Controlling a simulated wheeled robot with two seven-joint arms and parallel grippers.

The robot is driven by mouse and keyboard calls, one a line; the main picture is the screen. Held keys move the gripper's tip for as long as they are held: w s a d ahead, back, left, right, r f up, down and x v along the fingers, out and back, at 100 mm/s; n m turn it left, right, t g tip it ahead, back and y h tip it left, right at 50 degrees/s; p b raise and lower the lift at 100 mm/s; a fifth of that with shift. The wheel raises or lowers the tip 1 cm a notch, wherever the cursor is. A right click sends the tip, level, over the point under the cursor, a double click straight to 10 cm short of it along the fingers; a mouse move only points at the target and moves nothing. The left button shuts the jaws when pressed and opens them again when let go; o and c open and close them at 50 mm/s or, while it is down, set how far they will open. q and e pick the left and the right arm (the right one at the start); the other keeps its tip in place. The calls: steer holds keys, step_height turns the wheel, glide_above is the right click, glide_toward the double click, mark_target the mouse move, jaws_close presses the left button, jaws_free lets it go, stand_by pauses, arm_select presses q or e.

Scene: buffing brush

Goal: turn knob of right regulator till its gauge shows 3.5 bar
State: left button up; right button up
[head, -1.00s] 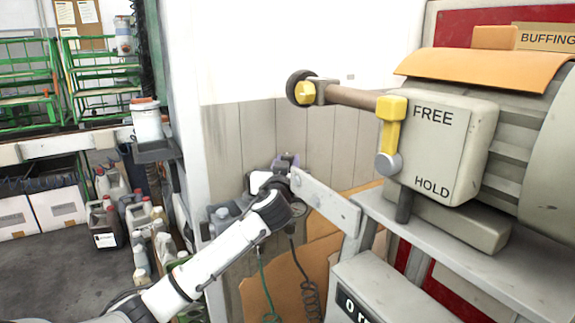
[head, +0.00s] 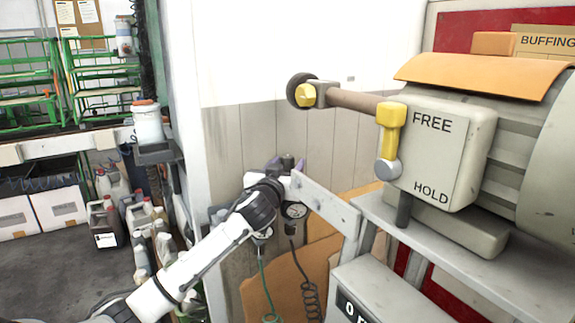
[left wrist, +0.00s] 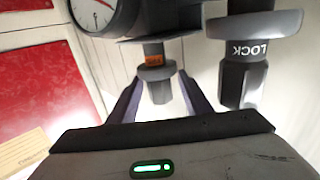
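In the head view my left gripper (head: 286,164) is at the wall beside the machine, with its purple-grey fingers up around a dark knob. In the left wrist view the grey knob (left wrist: 158,78) of the right regulator, with an orange band above it, stands between the fingers of my left gripper (left wrist: 160,88). The fingers look open, with small gaps beside the knob. The right regulator's gauge (left wrist: 96,12) is cut off by the top edge; its value cannot be read. It also shows in the head view (head: 294,210). My right gripper is out of view.
Another grey knob (left wrist: 250,50) marked LOCK stands close on the right in the left wrist view. In the head view a metal bracket (head: 325,205) and the buffing machine (head: 440,150) with its yellow lever (head: 391,135) are right of my gripper. Hoses hang below.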

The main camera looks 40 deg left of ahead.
arm_select(q)
steer(key=shift+r, duration=0.1)
steer(key=v, duration=1)
steer(key=shift+s, duration=0.2)
